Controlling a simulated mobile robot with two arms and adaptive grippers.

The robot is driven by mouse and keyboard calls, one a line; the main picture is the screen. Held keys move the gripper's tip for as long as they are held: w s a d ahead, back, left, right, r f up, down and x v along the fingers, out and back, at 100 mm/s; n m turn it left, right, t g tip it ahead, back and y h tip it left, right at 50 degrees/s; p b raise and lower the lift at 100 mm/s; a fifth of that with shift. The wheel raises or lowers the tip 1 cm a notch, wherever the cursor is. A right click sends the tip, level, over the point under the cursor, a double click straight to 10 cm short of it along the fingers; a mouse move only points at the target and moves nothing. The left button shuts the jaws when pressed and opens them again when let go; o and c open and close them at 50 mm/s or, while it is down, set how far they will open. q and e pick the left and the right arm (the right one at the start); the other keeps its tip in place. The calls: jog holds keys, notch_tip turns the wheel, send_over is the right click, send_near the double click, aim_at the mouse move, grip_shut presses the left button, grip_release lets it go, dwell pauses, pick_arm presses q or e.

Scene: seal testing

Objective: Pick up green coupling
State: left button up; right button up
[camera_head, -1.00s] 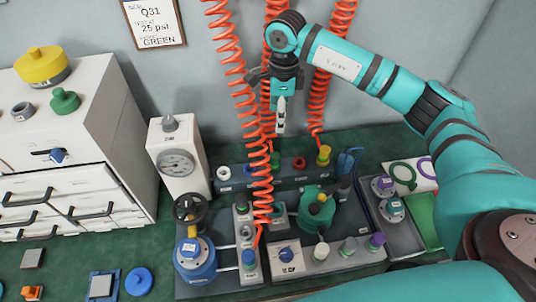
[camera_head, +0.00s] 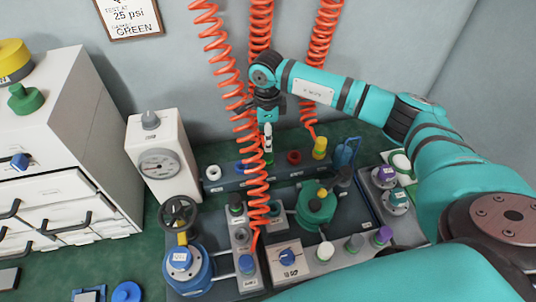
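The coupling rack (camera_head: 225,184) is a dark bar at the back of the bench. It bears a white ring (camera_head: 213,172), a red ring (camera_head: 293,157) and a yellow coupling (camera_head: 320,147). A small patch of green, apparently the green coupling (camera_head: 268,159), shows between the blue and red places, mostly hidden behind my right gripper and an orange hose. My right gripper (camera_head: 267,143) points straight down just above it, seen edge-on; I cannot tell its opening or whether it touches. My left gripper is not in view.
Orange coiled hoses (camera_head: 252,150) hang close to the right gripper. A gauge box (camera_head: 160,160) stands left of the rack. A green vessel (camera_head: 316,207), a blue valve body (camera_head: 186,268) and a knob panel (camera_head: 288,260) crowd the bench in front. White drawers (camera_head: 70,130) stand at left.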

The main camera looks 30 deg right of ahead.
aim_at(268, 155)
jog(key=shift+d+f+p, duration=0.15)
jog(key=shift+f+p, duration=0.2)
jog(key=shift+f, duration=3.65)
grip_shut()
